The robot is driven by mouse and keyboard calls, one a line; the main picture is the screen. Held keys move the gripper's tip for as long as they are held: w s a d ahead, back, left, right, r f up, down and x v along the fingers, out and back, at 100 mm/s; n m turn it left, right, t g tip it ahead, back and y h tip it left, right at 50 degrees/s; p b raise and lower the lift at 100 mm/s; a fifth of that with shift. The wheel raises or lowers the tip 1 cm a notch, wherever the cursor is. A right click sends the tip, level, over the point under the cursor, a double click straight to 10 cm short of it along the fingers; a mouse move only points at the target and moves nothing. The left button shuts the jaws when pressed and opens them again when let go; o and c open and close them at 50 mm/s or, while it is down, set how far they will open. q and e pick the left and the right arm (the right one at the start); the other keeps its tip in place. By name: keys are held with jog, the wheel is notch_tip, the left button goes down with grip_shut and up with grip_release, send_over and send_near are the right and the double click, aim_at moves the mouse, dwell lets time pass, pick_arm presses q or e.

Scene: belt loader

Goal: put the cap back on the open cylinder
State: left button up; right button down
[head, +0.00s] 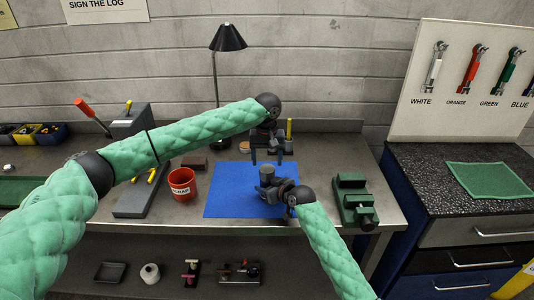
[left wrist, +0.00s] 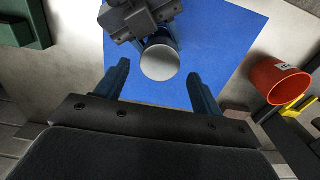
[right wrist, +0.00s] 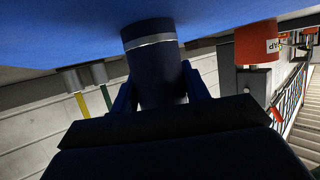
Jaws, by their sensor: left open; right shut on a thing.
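A dark blue cylinder (right wrist: 155,60) with a silver band shows in the right wrist view, by the blue mat (head: 225,205). Its round grey end (left wrist: 160,63) faces up in the left wrist view; I cannot tell whether this is a cap or an open mouth. My right gripper (right wrist: 160,88) is shut around the cylinder's side. My left gripper (head: 267,160) is open and empty, above and a little behind the cylinder, with its fingers (left wrist: 158,74) apart. I cannot make out a separate cap for certain.
A red labelled cup (head: 182,185) stands left of the mat, near a grey block (head: 135,200) with yellow handles. A green vise (head: 353,198) stands to the right. A black lamp (head: 228,40) rises behind. The mat's front left is clear.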

aim_at(267, 168)
pick_arm(q)
jog(key=shift+f, duration=2.65)
jog(key=c, duration=0.9)
jog(key=o, duration=1)
jog(key=shift+r, duration=0.15)
jog(key=shift+r, duration=2.1)
jog(key=o, duration=0.6)
jog(key=shift+c, duration=0.2)
jog(key=shift+r, duration=0.15)
